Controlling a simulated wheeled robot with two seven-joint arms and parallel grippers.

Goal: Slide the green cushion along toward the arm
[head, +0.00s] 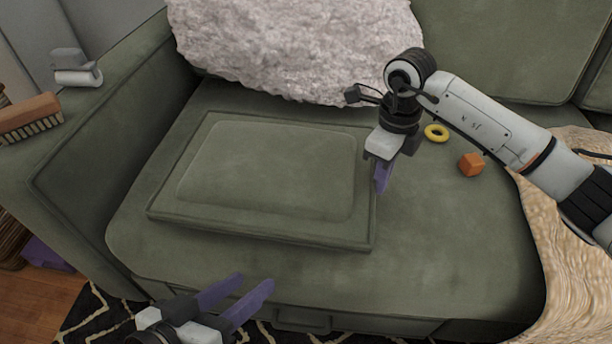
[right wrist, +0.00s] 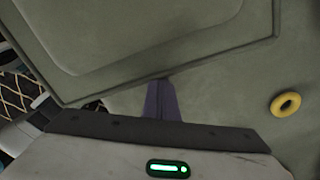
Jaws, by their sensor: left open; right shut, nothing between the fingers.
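The green cushion (head: 265,172) is a flat, rectangular pad with a raised middle, lying on the green sofa seat. The sofa arm (head: 110,130) is to its left, with a strip of seat between them. My right gripper (head: 381,178) is shut and empty, its purple fingers pointing down beside the cushion's right edge. In the right wrist view the fingers (right wrist: 161,100) are together close to the cushion's edge (right wrist: 120,86); I cannot tell whether they touch it. My left gripper (head: 236,296) is open and empty, in front of the seat's front edge.
A fluffy pale pillow (head: 300,45) leans behind the cushion. A yellow ring (head: 436,132) and an orange cube (head: 471,164) lie on the seat to the right. A brush (head: 30,118) and a lint roller (head: 76,70) rest on the sofa arm. A tan throw (head: 570,230) drapes at right.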

